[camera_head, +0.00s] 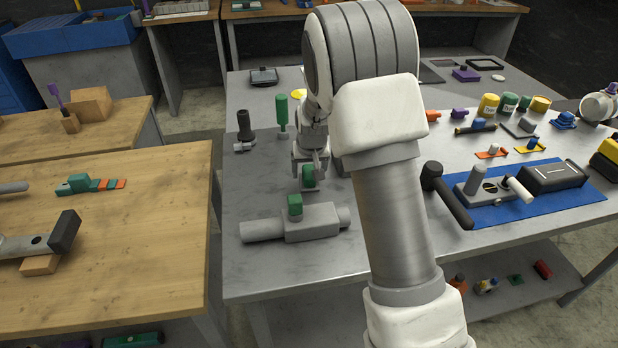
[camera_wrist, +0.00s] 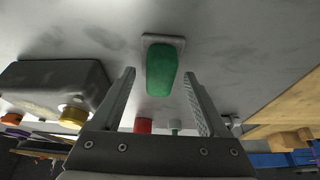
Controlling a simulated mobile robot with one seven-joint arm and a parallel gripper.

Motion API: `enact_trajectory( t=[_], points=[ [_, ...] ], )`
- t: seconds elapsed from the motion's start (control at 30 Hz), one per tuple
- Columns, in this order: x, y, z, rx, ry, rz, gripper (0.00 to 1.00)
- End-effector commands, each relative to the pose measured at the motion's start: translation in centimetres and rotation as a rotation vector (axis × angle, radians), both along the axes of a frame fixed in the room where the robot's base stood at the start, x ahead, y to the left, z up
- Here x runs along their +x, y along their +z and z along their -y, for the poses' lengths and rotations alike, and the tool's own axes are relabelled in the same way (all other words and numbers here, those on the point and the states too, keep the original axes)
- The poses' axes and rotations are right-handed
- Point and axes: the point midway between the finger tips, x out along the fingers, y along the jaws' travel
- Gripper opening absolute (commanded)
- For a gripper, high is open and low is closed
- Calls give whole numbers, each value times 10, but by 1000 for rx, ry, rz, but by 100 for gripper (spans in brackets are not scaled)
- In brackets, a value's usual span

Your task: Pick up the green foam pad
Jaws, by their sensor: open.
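A green block (camera_head: 308,177), which may be the green foam pad, shows just below my gripper (camera_head: 310,163) in the head view, partly covered by a finger. In the wrist view a green piece with rounded edges (camera_wrist: 163,70) sits on a small pale grey base, ahead of and between my two spread fingers (camera_wrist: 160,100). My gripper is open and nothing is held. I cannot tell for sure which green piece is the pad.
The grey metal part (camera_head: 310,224) lies near the table's front edge. A green-handled tool (camera_head: 282,115) and a dark cylinder (camera_head: 244,128) stand behind left. A blue mat (camera_head: 540,205) with a hammer (camera_head: 447,195) and parts lies right. A wooden bench (camera_head: 150,220) stands left.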

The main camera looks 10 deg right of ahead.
Motion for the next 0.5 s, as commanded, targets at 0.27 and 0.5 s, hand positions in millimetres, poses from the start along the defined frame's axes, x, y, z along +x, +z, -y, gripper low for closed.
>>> enact_trajectory(
  t=[0.27,0.5],
  points=[
    [4,-9,0,1,-1,1,78],
    [4,-9,0,0,-1,1,50]
  ],
)
